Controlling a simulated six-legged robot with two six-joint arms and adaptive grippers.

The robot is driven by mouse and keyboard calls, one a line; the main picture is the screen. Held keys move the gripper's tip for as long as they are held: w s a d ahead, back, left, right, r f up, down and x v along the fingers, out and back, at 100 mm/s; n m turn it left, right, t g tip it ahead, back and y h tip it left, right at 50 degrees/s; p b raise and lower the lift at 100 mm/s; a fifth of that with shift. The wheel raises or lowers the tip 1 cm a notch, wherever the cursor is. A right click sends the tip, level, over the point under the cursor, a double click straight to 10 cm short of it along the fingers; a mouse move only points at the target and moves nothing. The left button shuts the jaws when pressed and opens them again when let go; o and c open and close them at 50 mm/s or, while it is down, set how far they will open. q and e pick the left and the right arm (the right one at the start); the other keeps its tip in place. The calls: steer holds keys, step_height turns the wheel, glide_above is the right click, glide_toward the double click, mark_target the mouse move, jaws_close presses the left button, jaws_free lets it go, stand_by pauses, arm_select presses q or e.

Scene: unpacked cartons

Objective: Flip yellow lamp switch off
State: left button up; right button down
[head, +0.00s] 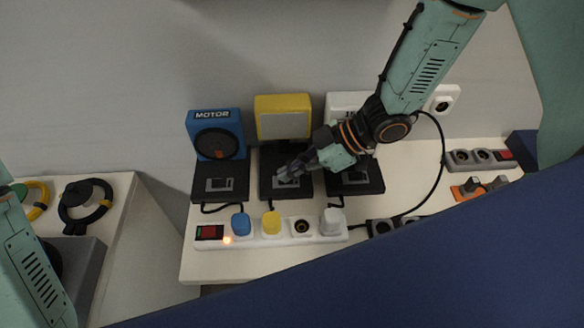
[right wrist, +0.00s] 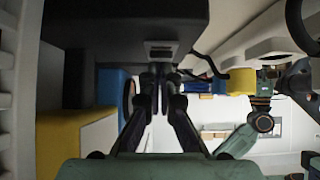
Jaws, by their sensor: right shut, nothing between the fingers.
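The yellow lamp (head: 283,103) stands upright against the wall, its front panel a plain pale grey. Part of it shows in the right wrist view (right wrist: 57,140). In front of it lies a black switch box (head: 272,160) with a small grey switch plate. My right gripper (head: 287,176) is shut and empty, its fingertips over that plate and hiding part of it. In the right wrist view the fingertips (right wrist: 160,76) are close to the box's switch (right wrist: 160,50); I cannot tell whether they touch. The switch's position is unclear. My left gripper is not visible.
A blue motor unit (head: 215,120) with its own black switch box (head: 220,190) stands to the left. Another black switch box (head: 366,177) lies right. A white power strip (head: 260,242) with blue, yellow and white plugs runs in front.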

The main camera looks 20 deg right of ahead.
steer(key=shift+w+a+r, duration=0.2)
steer(key=shift+a+r, duration=0.05)
steer(key=shift+a, duration=0.4)
steer(key=shift+d, duration=0.15)
steer(key=v, duration=0.6)
steer(key=shift+d+r, duration=0.15)
steer(key=shift+r, duration=0.1)
steer(key=shift+v, duration=2.65)
steer(key=shift+s, duration=0.1)
